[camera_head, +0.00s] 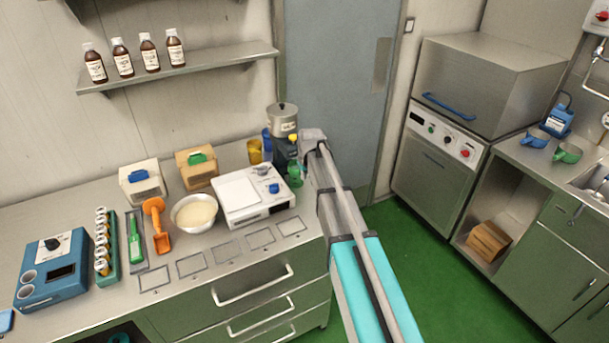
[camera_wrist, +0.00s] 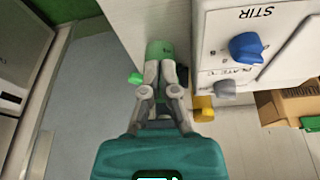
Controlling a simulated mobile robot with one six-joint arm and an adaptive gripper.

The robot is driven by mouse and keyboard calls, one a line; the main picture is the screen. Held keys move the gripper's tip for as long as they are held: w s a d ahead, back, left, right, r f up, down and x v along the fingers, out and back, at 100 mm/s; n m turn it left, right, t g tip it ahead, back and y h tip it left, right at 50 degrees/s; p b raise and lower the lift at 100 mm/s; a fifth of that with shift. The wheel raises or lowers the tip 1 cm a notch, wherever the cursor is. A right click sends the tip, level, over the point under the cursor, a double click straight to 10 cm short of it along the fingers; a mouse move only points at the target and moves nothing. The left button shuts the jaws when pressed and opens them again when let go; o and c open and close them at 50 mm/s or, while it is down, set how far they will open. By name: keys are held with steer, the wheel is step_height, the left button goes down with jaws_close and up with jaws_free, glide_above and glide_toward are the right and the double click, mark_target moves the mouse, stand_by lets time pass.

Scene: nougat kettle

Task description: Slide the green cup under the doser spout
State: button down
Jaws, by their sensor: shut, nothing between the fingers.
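The green cup (camera_head: 294,175) stands at the right end of the bench, beside the white stir unit and partly hidden by my arm. In the wrist view the green cup (camera_wrist: 158,48) is just beyond my fingertips, with a green part sticking out at its left. My gripper (camera_wrist: 160,72) is shut and empty, its tips overlapping the cup's near edge in the picture; I cannot tell whether they touch. The doser (camera_head: 283,122), with a steel hopper and dark body, stands just behind the cup. Its spout is not clearly visible.
A yellow cup (camera_head: 254,151) and a blue cup (camera_head: 267,139) stand left of the doser. The white stir unit (camera_head: 253,195), with a blue knob (camera_wrist: 246,46), is close on the right in the wrist view. A steel bowl (camera_head: 194,213) sits farther left. The bench edge is near.

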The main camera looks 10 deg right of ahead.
stand_by(0.3)
steer(key=s+d+m+g, duration=0.1)
steer(key=s+m+g, duration=0.1)
steer(key=s, duration=2.9)
steer(key=shift+s+d+f+g+h, duration=0.15)
steer(key=shift+d+f+g+h, duration=0.15)
steer(key=shift+g, duration=0.4)
steer(key=shift+f, duration=0.1)
